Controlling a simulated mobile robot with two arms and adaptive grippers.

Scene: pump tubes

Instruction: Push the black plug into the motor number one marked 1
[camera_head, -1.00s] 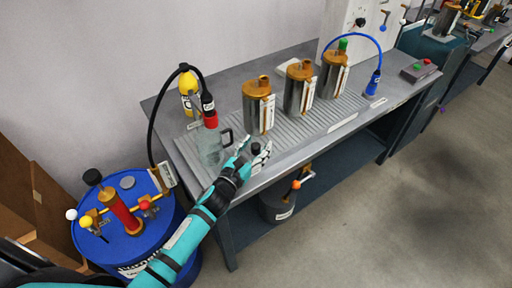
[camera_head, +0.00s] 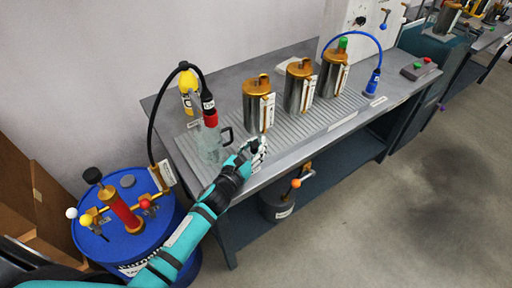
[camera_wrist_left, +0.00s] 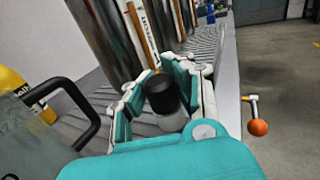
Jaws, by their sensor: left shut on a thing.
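The black plug (camera_wrist_left: 161,92) stands upright between the fingers of my left gripper (camera_wrist_left: 160,95) in the left wrist view, with a pale grey base below it. In the head view my left gripper (camera_head: 252,152) is shut on it at the table's front edge, mostly hiding the plug. Three metal cylinders with copper tops, the motors, stand in a row: the nearest (camera_head: 257,110), the middle one (camera_head: 297,92) and the far one (camera_head: 332,78). The nearest is just behind my gripper. I cannot read which is marked 1. My right gripper is not in view.
A blue barrel (camera_head: 140,241) stands at the lower left. A blue bottle (camera_head: 373,82) stands farther right.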

